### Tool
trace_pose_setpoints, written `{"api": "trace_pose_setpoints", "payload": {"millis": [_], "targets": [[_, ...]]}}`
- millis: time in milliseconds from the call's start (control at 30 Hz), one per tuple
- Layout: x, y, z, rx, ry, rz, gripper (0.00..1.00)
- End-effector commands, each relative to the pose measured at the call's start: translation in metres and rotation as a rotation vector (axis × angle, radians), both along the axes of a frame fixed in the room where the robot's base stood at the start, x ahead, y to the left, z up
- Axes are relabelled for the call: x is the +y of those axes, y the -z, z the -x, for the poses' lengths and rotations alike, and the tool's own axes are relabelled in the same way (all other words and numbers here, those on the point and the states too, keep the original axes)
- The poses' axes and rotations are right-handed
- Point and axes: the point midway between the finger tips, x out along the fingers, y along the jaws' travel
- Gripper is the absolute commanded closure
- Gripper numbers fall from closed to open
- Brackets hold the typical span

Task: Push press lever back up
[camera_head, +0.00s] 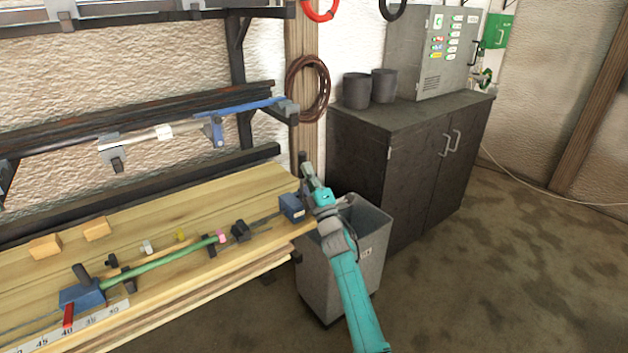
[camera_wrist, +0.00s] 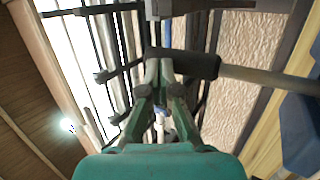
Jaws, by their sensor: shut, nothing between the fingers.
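The lever shows in the wrist view as a dark cylindrical grip (camera_wrist: 195,64) on a pale rod (camera_wrist: 265,79) that runs off to the right. My gripper (camera_wrist: 158,68) is shut and empty, its fingertips at the left part of the grip; I cannot tell whether they touch it. In the head view my gripper (camera_head: 308,172) is at the right end of the bench, just above and beside a small blue block (camera_head: 292,207), likely the press body. The lever is mostly hidden there behind my gripper.
The wooden bench (camera_head: 180,215) carries a green lath (camera_head: 165,262), a blue clamp (camera_head: 82,293) with a red handle, and wooden blocks (camera_head: 45,247). A grey bin (camera_head: 372,235) stands below my arm. A dark cabinet (camera_head: 410,165) stands behind. Floor at right is clear.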

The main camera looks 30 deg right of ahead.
Motion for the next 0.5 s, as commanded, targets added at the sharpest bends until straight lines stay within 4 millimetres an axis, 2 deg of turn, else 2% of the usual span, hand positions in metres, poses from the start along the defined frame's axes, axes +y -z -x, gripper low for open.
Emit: {"api": "trace_pose_setpoints", "payload": {"millis": [200, 500], "targets": [[0.000, -0.004, -0.012, 0.000, 0.000, 0.000, 1.00], [0.000, -0.006, -0.017, -0.001, 0.000, 0.000, 1.00]]}}
